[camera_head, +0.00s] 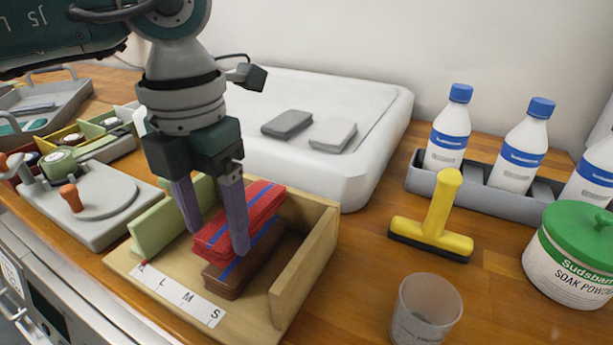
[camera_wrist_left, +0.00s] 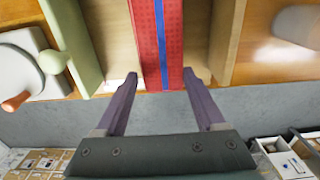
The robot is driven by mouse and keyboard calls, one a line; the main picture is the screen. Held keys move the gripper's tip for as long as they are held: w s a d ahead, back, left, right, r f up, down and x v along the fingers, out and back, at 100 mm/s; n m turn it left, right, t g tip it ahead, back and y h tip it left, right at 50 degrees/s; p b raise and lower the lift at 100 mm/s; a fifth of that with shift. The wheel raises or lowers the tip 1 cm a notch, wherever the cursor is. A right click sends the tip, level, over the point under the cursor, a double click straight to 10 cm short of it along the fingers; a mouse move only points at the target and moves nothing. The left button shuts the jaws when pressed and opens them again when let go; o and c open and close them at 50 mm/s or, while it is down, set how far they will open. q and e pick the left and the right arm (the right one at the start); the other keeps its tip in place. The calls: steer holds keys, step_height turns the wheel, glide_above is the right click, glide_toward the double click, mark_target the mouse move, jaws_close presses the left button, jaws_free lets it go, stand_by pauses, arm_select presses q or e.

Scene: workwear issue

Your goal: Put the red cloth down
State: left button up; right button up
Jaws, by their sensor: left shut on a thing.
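The red cloth (camera_head: 262,203), folded with a blue stripe, is between the fingers of my left gripper (camera_head: 216,239). My left gripper is shut on it and points down into a wooden box (camera_head: 307,268). The cloth is at a brown folded cloth (camera_head: 252,262) in the box; whether it rests on that or hangs just above it I cannot tell. In the left wrist view the red cloth (camera_wrist_left: 150,42) runs lengthwise between the two purple fingers (camera_wrist_left: 160,76). My right gripper is in neither view.
The box has a green divider (camera_head: 165,228) and a size label (camera_head: 182,296) at its front. A white press (camera_head: 372,165) stands behind. A yellow squeegee (camera_head: 440,215), a clear cup (camera_head: 425,310), bottles (camera_head: 447,130) and a soap tub (camera_head: 570,265) are to the right.

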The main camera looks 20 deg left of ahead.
arm_select(q)
steer(key=shift+f, duration=1.8)
